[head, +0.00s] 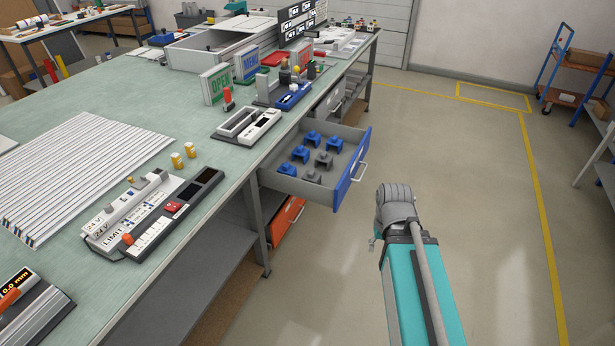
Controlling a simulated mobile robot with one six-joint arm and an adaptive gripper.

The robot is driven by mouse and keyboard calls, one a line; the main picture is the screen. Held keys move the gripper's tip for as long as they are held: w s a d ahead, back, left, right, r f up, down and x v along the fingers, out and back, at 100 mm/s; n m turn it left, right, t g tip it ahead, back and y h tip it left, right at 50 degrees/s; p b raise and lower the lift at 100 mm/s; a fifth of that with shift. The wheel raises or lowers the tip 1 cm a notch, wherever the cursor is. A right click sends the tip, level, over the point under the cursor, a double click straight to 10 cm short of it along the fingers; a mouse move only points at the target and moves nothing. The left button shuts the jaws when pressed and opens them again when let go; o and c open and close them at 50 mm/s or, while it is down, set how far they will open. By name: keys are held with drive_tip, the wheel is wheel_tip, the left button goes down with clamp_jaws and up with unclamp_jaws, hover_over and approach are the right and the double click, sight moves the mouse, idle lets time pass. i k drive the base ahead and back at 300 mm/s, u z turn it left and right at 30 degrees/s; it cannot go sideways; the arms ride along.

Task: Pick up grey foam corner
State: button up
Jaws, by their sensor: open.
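Grey foam corners, one (323,159) near the middle right and another (312,177) near the front, sit in an open drawer (345,192) under the workbench. Blue foam corners (300,153) stand in the same drawer, beside and behind the grey ones. The drawer has grey walls and a blue front with a pale handle, and is pulled out to the right. My teal and grey arm (420,285) rises at the lower right, in front of and to the right of the drawer, apart from it. My gripper itself does not show.
The green-topped workbench (120,95) fills the left, with a label device (150,215), signs and fixtures on it. Floor right of the drawer is clear; a blue trolley (575,75) stands far right.

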sight(309, 176)
drive_tip(key=i, duration=0.9)
drive_tip(key=z, duration=0.05)
